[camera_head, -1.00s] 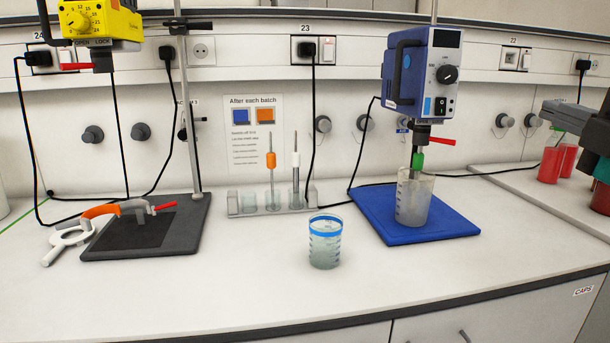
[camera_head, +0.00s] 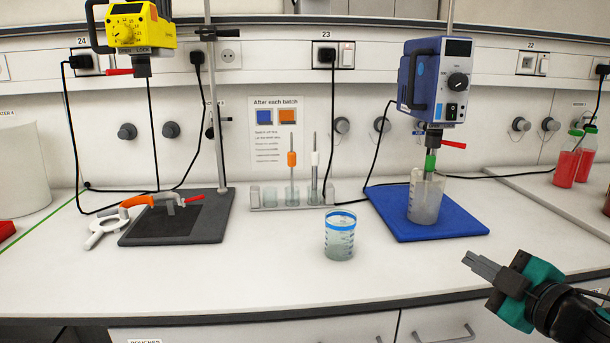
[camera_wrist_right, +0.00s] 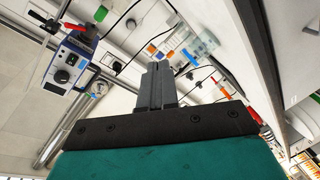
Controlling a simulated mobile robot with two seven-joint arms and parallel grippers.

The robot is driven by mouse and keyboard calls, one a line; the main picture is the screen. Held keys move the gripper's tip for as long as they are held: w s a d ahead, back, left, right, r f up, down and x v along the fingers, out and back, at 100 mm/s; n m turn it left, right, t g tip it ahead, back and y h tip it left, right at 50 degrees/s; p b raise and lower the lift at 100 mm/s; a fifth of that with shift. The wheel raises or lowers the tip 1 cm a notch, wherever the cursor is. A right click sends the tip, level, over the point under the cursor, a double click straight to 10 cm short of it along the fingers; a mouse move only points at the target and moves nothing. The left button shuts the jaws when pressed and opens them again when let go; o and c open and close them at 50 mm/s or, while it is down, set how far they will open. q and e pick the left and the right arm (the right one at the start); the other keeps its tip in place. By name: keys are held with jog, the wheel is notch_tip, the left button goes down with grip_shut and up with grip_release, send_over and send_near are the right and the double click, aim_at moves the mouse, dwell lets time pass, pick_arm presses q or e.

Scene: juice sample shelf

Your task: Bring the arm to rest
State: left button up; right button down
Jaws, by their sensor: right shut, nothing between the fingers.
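My right gripper (camera_head: 482,264) is at the lower right of the head view, over the front part of the bench. Its two grey fingers are together, and nothing is between them. In the right wrist view the shut fingers (camera_wrist_right: 157,86) point up the picture, away from the camera, toward the bench and its equipment. The gripper is apart from the beaker with the blue band (camera_head: 339,236) and from the blue stirrer base (camera_head: 455,229). My left gripper is not in view.
A blue overhead stirrer (camera_head: 434,80) stands over a beaker (camera_head: 425,203) on the blue base. A yellow stirrer (camera_head: 142,27) hangs above a dark base plate (camera_head: 150,238) at left. A rack (camera_head: 262,208) holds stirring rods. Red-filled bottles (camera_head: 566,168) stand at right. The front bench is mostly clear.

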pick_arm(q)
jog(key=p, duration=0.1)
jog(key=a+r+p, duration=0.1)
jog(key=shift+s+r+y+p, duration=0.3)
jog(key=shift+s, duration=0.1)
pick_arm(e)
jog(key=s+a+f+m+g+h, duration=0.1)
jog(key=s+a+f+m, duration=0.2)
jog(key=s+f, duration=0.3)
jog(key=s+a+f+m+g, duration=0.2)
jog(key=s+a+f+m, duration=0.2)
jog(key=f, duration=0.9)
jog(key=s+a+f+m+g+h, duration=0.1)
jog(key=s+a+f+m, duration=0.3)
jog(key=s+f, duration=0.5)
jog(key=shift+f+m+g+h, duration=0.25)
jog(key=shift+m+g+h, duration=0.05)
jog(key=shift+g, duration=0.2)
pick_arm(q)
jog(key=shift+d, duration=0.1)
pick_arm(e)
jog(key=shift+w, duration=0.1)
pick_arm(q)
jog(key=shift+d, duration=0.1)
pick_arm(e)
jog(key=shift+d, duration=0.15)
